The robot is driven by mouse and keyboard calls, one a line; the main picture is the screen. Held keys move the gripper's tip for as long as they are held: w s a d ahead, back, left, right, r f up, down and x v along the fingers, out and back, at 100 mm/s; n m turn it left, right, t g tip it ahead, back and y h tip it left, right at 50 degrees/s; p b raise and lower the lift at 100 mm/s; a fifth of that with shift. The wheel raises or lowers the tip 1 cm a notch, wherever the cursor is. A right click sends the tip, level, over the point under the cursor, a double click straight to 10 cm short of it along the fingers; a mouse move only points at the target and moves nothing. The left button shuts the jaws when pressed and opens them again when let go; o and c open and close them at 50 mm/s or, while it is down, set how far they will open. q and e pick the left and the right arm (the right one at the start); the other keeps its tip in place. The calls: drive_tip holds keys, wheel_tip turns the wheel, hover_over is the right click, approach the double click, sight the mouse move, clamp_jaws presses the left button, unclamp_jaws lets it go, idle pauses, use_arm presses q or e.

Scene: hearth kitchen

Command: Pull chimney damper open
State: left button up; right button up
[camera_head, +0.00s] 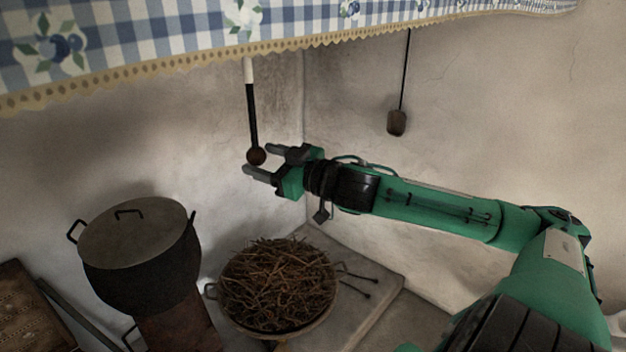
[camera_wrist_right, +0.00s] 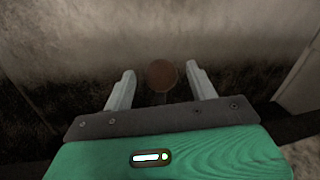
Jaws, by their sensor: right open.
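The damper pull is a dark rod (camera_head: 252,115) with a white upper part and a round brown knob (camera_head: 256,156) at its lower end. It hangs below the checked valance. My right gripper (camera_head: 258,162) is open, with its two fingers at the knob's level and pointing left. In the right wrist view the knob (camera_wrist_right: 162,75) shows between the two fingertips (camera_wrist_right: 160,85), with a gap on each side. The rod's top is hidden behind the valance. My left gripper is not in view.
A lidded black pot (camera_head: 142,262) stands at the lower left. A basket of twigs (camera_head: 278,287) sits on the stone ledge below my right gripper. A wooden weight (camera_head: 397,122) hangs on a cord at the right wall. The checked valance (camera_head: 150,38) spans the top.

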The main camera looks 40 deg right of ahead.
drive_tip(key=shift+b+v, duration=0.65)
drive_tip(key=shift+v, duration=1.05)
drive_tip(key=v, duration=0.8)
drive_tip(key=shift+p, duration=0.35)
